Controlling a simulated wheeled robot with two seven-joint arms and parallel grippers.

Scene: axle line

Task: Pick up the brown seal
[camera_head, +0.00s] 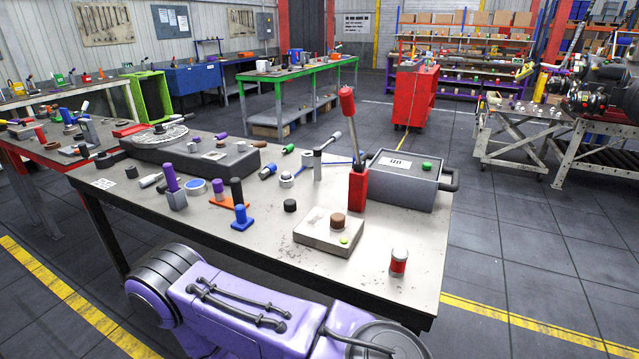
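A short brown cylinder (338,220), which looks like the brown seal, stands upright on a flat beige block (316,236) near the front right of the nearest table. A small yellow-green button (344,239) is on the same block, in front of it. A smaller brown piece (259,144) shows farther back on the long dark grey housing. Neither of my grippers is in view. A purple arm link of mine crosses the bottom of the view, in front of the table edge.
A red block with an upright red-handled tool (358,185) and a grey box (408,182) stand behind the block. A red-and-white can (398,262) stands to its right, a black cylinder (290,205) to its left. The table's front strip is mostly clear.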

